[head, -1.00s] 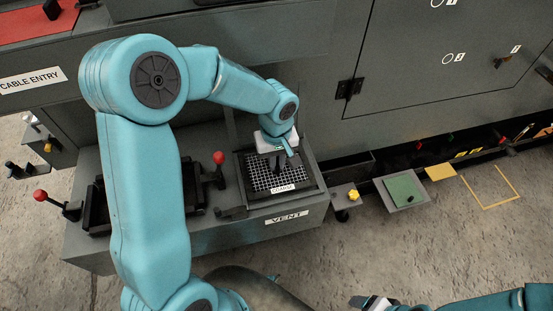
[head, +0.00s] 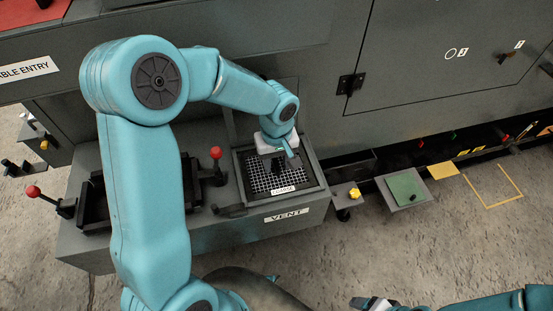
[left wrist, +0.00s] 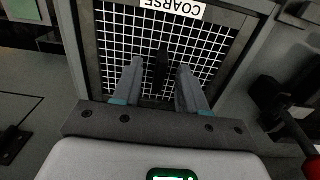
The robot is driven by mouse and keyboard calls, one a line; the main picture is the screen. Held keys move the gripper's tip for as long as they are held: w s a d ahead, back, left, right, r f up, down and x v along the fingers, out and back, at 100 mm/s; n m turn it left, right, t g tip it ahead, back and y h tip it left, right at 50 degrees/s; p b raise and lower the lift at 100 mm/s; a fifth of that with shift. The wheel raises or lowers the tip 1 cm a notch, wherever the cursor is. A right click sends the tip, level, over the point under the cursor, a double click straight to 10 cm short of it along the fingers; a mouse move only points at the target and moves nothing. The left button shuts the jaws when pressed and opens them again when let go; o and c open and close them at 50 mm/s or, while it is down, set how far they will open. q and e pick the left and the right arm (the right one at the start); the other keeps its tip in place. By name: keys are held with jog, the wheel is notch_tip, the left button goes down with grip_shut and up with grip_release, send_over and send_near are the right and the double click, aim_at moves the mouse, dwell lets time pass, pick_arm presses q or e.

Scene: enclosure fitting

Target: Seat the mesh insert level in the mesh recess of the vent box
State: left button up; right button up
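The mesh insert (head: 262,183) is a white grid with a COARSE label and a dark upright grip. It lies inside the dark frame of the mesh recess (head: 317,190) on the grey vent box (head: 235,232). My left gripper (head: 279,164) is over the insert. In the left wrist view, the fingers of my left gripper (left wrist: 160,75) stand apart on either side of the dark grip (left wrist: 161,68), with gaps showing. The mesh insert (left wrist: 117,47) lies beneath; I cannot tell whether it is fully level. My right gripper (head: 372,303) is partly visible at the bottom edge.
Red-knobbed levers (head: 215,153) and (head: 33,191) stand on the box left of the recess. A yellow knob (head: 354,193) and a green plate (head: 404,187) lie to the right. The grey cabinet wall (head: 400,60) rises behind. Floor at the lower right is mostly clear.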

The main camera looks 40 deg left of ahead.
pick_arm(q)
notch_tip(320, 180, up, 16)
jog(key=p, duration=0.1)
jog(key=shift+r, duration=0.2)
